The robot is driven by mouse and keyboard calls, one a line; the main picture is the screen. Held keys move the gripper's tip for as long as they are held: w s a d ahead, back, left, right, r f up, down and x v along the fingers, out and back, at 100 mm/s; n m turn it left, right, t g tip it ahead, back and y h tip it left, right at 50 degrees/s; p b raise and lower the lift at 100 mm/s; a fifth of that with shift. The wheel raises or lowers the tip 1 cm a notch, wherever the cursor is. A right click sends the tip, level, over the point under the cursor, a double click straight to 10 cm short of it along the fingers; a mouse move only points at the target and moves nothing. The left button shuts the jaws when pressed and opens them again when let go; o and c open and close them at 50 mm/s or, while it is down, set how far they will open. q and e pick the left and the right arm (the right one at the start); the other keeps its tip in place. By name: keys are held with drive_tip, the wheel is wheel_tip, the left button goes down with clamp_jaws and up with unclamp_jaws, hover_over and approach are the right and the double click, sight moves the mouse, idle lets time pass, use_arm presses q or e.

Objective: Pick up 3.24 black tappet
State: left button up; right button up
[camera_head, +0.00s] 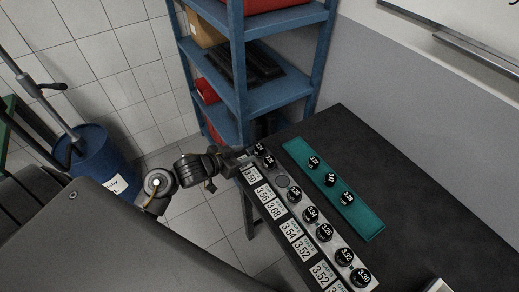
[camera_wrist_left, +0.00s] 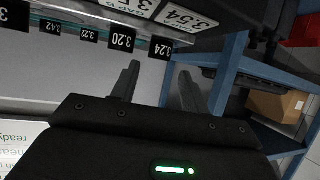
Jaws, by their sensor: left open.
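Black round tappets with white numbers sit in a row on a light strip along the table's left side in the head view. The two at its far end (camera_head: 259,149) (camera_head: 268,161) are too small to read surely. In the left wrist view a black square marked 3.24 (camera_wrist_left: 160,48) appears upside down, just beyond the fingertips; I cannot tell whether it is the tappet or a label. My left gripper (camera_head: 238,158) is beside the row's far end. Its two fingers also show in the wrist view (camera_wrist_left: 158,78), apart with nothing between them. My right gripper is not in view.
A teal tray (camera_head: 373,232) with three black tappets lies right of the row. White number cards (camera_head: 291,230) line the table's left edge. A blue shelf (camera_head: 240,105) stands close behind the table.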

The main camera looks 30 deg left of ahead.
sight(258, 148)
use_arm(q)
drive_tip(key=x, duration=0.3)
drive_tip(key=shift+w+d, duration=0.1)
drive_tip(key=shift+w, duration=0.05)
drive_tip(key=shift+w+d+p, duration=0.1)
drive_tip(key=shift+w+p, duration=0.2)
drive_tip(key=shift+w, duration=0.1)
drive_tip(key=x, duration=0.4)
drive_tip(key=shift+w+d+f+p, duration=0.1)
drive_tip(key=shift+w+p, duration=0.15)
drive_tip(key=shift+p, duration=0.1)
drive_tip(key=shift+s, duration=0.1)
drive_tip(key=c, duration=0.8)
